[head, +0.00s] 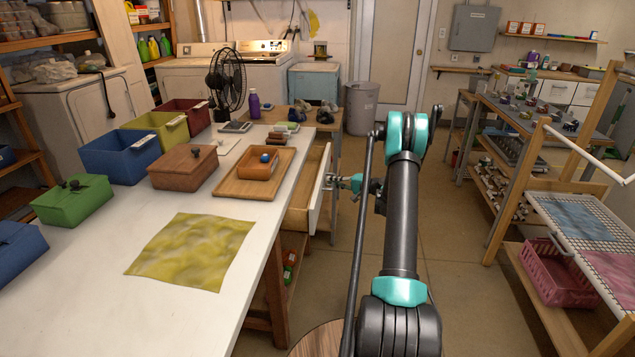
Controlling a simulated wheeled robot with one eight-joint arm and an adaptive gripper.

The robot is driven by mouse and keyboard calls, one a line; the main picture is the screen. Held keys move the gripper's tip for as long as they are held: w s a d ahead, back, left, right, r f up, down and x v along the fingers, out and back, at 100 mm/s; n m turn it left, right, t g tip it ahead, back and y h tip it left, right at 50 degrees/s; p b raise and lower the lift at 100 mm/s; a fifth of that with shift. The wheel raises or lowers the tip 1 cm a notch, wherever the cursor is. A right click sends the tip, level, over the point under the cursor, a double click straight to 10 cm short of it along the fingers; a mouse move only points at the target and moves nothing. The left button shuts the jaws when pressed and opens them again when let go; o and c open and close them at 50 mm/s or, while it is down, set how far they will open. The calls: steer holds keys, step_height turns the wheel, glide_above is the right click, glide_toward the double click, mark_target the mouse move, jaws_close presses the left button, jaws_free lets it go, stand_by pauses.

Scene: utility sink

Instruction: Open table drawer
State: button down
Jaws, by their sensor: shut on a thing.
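The table drawer (306,198) is in the right side of the long white-topped table (107,258). It stands pulled out part way, and its pale front panel (320,190) faces right. My gripper (331,181) is at the outer face of this panel, near its upper part, and is shut on the drawer handle. The handle itself is small and mostly hidden by the fingers. My arm reaches in from the lower right, and its links stand to the right of the drawer.
On the table are a yellow cloth (192,250), a wooden tray (235,189), a brown lidded box (183,167), several colored bins and a black fan (227,80). A drying rack with a pink basket (556,272) stands at right. The floor between is clear.

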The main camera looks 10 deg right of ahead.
steer(key=s+d, duration=0.3)
steer(key=d, duration=0.7)
steer(key=shift+s+d, duration=0.2)
steer(key=c, duration=1.6)
jaws_free()
steer(key=v, duration=1.2)
steer(key=shift+d, duration=0.1)
